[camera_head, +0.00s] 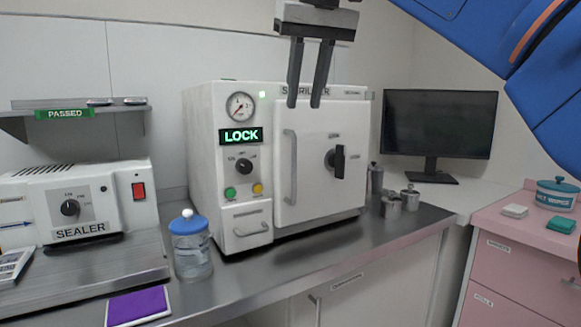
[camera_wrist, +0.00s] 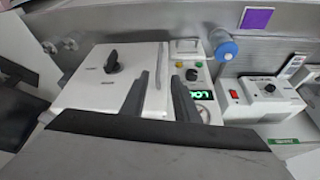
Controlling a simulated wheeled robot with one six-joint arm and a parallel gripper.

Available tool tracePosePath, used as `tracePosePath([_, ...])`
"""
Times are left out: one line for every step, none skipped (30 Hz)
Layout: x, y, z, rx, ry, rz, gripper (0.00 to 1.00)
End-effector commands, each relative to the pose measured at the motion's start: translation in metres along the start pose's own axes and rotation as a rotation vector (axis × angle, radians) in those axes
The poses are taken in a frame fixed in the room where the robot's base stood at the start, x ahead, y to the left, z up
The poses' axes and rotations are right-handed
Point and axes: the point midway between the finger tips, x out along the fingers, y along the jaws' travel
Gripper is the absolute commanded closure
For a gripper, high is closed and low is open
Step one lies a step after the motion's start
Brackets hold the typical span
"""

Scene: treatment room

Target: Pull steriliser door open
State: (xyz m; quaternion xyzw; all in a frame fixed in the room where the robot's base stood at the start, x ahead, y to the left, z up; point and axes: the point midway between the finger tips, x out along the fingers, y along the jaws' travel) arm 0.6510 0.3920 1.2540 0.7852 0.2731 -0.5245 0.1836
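The steriliser (camera_head: 232,107) is a white box on the metal counter. Its door (camera_head: 310,180) is shut and has a vertical grey bar handle (camera_head: 290,168) on its left side. A black knob (camera_head: 338,161) stands upright on the door's right half. A green display (camera_head: 241,136) left of the door reads LOCK. My gripper (camera_head: 303,104) is open and empty, pointing down at the door's top edge in the head view, above the handle. In the wrist view the two dark fingers (camera_wrist: 158,105) are apart, with the door (camera_wrist: 90,90) and its knob (camera_wrist: 112,62) beyond.
A sealer (camera_head: 80,200) and a blue-lidded jar (camera_head: 191,245) stand left of the steriliser. Small metal canisters (camera_head: 400,199) and a monitor (camera_head: 438,125) stand to its right. A purple pad (camera_head: 138,305) lies at the front left. The counter before the door is clear.

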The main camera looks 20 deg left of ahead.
Motion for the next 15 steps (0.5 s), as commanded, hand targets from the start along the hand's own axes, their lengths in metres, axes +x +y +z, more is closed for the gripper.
tracePosePath([0.004,0.001,0.001,0.001,-0.002,0.001,0.72])
tracePosePath([0.006,0.001,0.001,0.001,-0.001,0.001,0.72])
tracePosePath([0.011,0.001,0.001,0.001,-0.002,0.001,0.72])
tracePosePath([0.015,0.001,0.001,0.001,-0.002,0.001,0.72])
tracePosePath([0.019,0.001,0.001,0.001,-0.003,0.001,0.72])
tracePosePath([0.025,0.001,0.001,0.001,-0.003,0.001,0.72])
tracePosePath([0.030,0.001,0.001,0.001,-0.003,0.001,0.72])
tracePosePath([0.035,0.001,0.001,0.001,-0.002,0.001,0.72])
tracePosePath([0.041,0.002,0.001,0.001,-0.002,0.001,0.72])
tracePosePath([0.047,0.002,0.001,0.001,-0.002,0.001,0.72])
tracePosePath([0.052,0.002,0.001,0.001,-0.003,0.001,0.72])
tracePosePath([0.059,0.002,0.001,0.001,-0.003,0.001,0.72])
tracePosePath([0.065,0.002,0.001,0.002,-0.003,0.001,0.72])
tracePosePath([0.070,0.001,0.001,0.001,-0.003,0.001,0.72])
tracePosePath([0.077,0.002,0.001,0.002,-0.003,0.001,0.72])
